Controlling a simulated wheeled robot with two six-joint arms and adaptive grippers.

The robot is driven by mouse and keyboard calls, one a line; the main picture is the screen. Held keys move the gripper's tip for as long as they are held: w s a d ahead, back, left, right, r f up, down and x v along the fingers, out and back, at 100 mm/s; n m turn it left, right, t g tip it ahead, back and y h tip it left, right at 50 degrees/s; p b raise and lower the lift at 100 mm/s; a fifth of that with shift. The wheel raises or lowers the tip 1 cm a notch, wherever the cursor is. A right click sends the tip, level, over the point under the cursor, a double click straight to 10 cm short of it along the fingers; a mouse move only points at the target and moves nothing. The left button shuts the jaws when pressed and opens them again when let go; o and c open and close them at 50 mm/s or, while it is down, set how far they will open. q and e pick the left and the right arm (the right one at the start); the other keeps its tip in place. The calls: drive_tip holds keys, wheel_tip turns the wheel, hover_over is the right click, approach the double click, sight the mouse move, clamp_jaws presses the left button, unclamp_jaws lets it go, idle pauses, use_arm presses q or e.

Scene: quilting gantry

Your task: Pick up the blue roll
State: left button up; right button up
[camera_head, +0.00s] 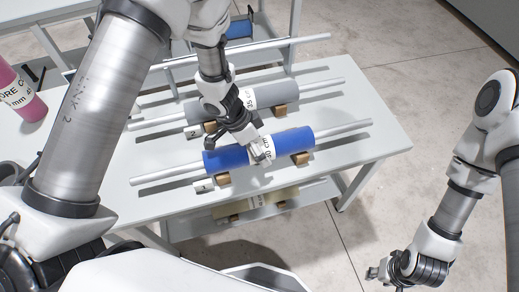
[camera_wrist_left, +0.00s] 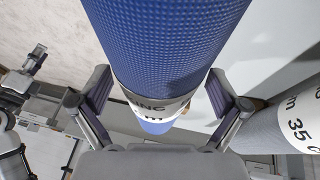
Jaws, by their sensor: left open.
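The blue roll (camera_head: 222,158) lies on a metal rod across wooden blocks on the grey table (camera_head: 378,143). It has a white label band, and a tag reading 1 is beside it. My left gripper (camera_head: 262,152) is over the middle of the roll, at the label. In the left wrist view, the blue roll (camera_wrist_left: 170,40) runs between the spread fingers of my open left gripper (camera_wrist_left: 158,85). I cannot tell whether the fingers touch it. My right gripper (camera_head: 374,272) hangs at the lower right, away from the table, and its jaws are too small to judge.
A grey roll (camera_head: 284,95) on its own rod lies just behind, and it shows close by in the left wrist view (camera_wrist_left: 268,130). A pink roll (camera_head: 15,92) stands at far left. A cream roll (camera_head: 283,195) is on the lower shelf. The table's right end is clear.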

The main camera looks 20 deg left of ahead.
use_arm(q)
drive_tip(key=shift+s+r, duration=0.1)
drive_tip(key=shift+r, duration=0.05)
drive_tip(key=shift+c, duration=0.4)
drive_tip(key=c, duration=1.7)
